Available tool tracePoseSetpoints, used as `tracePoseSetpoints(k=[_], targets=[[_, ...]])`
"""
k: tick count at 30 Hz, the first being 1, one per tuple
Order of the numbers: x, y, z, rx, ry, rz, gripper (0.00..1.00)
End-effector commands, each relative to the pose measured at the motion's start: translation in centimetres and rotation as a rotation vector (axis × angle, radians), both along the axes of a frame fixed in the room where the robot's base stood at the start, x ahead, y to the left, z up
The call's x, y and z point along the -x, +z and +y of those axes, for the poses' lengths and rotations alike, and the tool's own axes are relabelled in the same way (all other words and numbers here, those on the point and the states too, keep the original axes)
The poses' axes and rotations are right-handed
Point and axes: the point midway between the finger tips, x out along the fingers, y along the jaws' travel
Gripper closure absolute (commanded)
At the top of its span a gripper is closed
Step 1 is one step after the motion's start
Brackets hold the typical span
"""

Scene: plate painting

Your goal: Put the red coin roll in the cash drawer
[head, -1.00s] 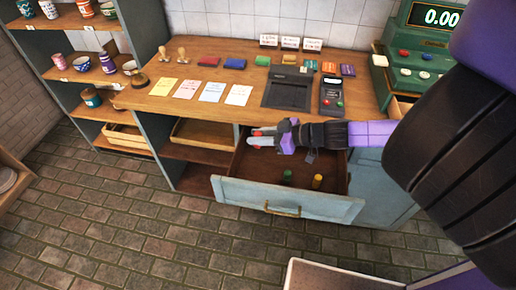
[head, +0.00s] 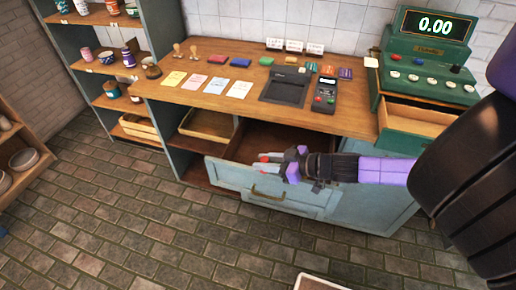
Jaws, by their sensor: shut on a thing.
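My gripper (head: 266,163) is in front of the open lower drawer (head: 228,178), close to its blue front, with the fingers pointing left. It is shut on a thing. Small red parts show at the fingertips, which fits the red coin roll (head: 264,157), mostly hidden by the fingers. The cash drawer (head: 425,119) is the open tan-lined drawer of the green cash register (head: 425,58), on the counter at the right. It is well up and to the right of my gripper.
The counter (head: 215,65) carries colored cards, stamps, a card terminal (head: 325,95) and a dark tray (head: 287,86). Shelves with cups (head: 108,57) stand at the left.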

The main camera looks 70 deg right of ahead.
Motion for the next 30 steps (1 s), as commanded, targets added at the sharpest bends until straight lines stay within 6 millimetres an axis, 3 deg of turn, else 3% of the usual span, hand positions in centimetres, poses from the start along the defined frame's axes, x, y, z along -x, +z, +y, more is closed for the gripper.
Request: tracePoseSetpoints(k=[11,21,30], targets=[[-3.0,-5.2,8.9,-0.013,0.010,0.002,1.00],[-7.8,-11.9,21.9,-0.021,0.032,0.009,1.00],[-11.5,-14.4,28.9,-0.001,0.067,0.003,1.00]])
